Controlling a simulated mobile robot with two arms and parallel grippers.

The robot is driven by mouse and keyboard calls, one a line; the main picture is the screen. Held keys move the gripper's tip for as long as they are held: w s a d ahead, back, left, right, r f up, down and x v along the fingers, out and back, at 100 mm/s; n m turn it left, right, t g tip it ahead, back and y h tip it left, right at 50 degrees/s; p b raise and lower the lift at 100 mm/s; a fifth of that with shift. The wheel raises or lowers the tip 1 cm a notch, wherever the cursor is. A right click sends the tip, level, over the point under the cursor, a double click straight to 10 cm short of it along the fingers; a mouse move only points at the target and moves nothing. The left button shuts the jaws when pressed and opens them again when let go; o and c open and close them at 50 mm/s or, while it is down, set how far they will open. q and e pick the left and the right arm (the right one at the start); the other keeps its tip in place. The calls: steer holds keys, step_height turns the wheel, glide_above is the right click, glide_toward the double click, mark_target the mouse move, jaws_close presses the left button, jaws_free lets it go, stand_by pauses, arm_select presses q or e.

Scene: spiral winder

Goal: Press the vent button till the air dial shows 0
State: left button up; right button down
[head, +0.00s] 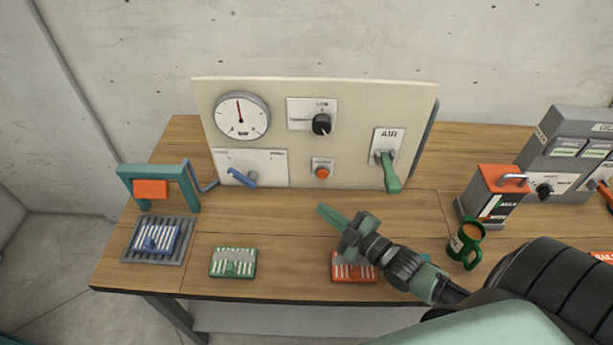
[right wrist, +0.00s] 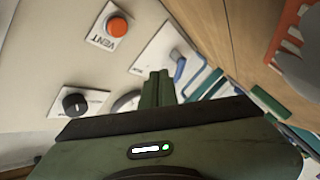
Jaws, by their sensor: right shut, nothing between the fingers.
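The vent button (head: 322,172) is a round red-orange button on a small plate low on the upright cream panel. It also shows near the top in the right wrist view (right wrist: 117,27), with the label VENT. The round white air dial (head: 241,115) is at the panel's upper left, and its needle points nearly straight up; its numbers are too small to read. My right gripper (head: 323,212) is shut and empty, in front of and below the button and apart from it. Its closed fingers (right wrist: 158,88) show in the right wrist view. My left gripper is not in view.
The panel (head: 270,88) also carries a black knob (head: 321,124), a blue handle (head: 243,178) and a green AIR lever (head: 390,175) hanging down. A green mug (head: 466,245) and an orange-topped box (head: 492,192) stand right. Slotted cards lie along the table front.

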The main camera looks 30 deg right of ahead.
mark_target(323, 174)
steer(key=shift+s+f, duration=0.1)
steer(key=shift+f, duration=0.4)
steer(key=shift+d+b, duration=0.1)
steer(key=shift+b, duration=0.25)
steer(key=shift+w+d+f+b, duration=0.15)
steer(key=shift+w+d+b, duration=0.25)
steer(key=shift+w+b, duration=0.3)
steer(key=w+d+b, duration=0.2)
steer(key=w, duration=0.1)
steer(key=w+d+b, duration=0.1)
steer(key=w, duration=0.1)
arm_select(q)
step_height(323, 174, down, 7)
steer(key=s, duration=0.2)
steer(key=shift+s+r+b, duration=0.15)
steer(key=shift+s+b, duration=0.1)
steer(key=shift+b, duration=0.1)
arm_select(e)
steer(key=shift+w+d, duration=0.35)
steer(key=shift+w, duration=0.25)
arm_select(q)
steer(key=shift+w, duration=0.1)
arm_select(e)
steer(key=shift+w, duration=0.1)
steer(key=shift+w+d, duration=0.2)
steer(key=shift+w, duration=0.05)
